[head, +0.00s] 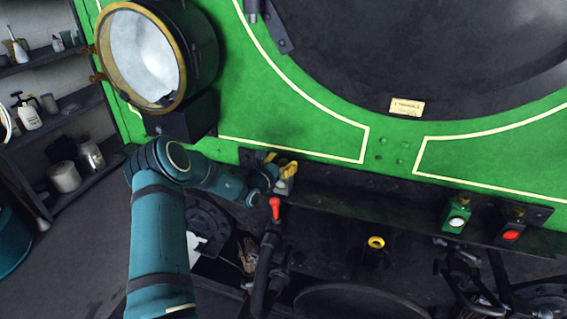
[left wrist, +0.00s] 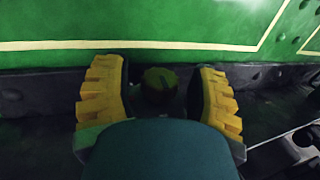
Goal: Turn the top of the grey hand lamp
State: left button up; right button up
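The grey hand lamp (head: 284,186) stands on the dark ledge under the green tram front, mostly hidden behind my left gripper in the head view. My left gripper (head: 280,166) is at its top, with the yellow finger pads around it. In the left wrist view, the lamp's dark, yellowish round top (left wrist: 160,84) sits between the two pads of the open gripper (left wrist: 160,95). A dark gap shows on each side of the top, so the pads look apart from it. My right gripper is not in view.
A green hand lamp (head: 457,214) and a dark lamp with a red lens (head: 512,231) stand farther right on the ledge. A red-handled tap (head: 275,208) is just below my gripper. A large brass-rimmed headlamp (head: 143,58) is above my arm.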

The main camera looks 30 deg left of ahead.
pick_arm(q)
grip_shut()
jog(key=shift+h, duration=0.3)
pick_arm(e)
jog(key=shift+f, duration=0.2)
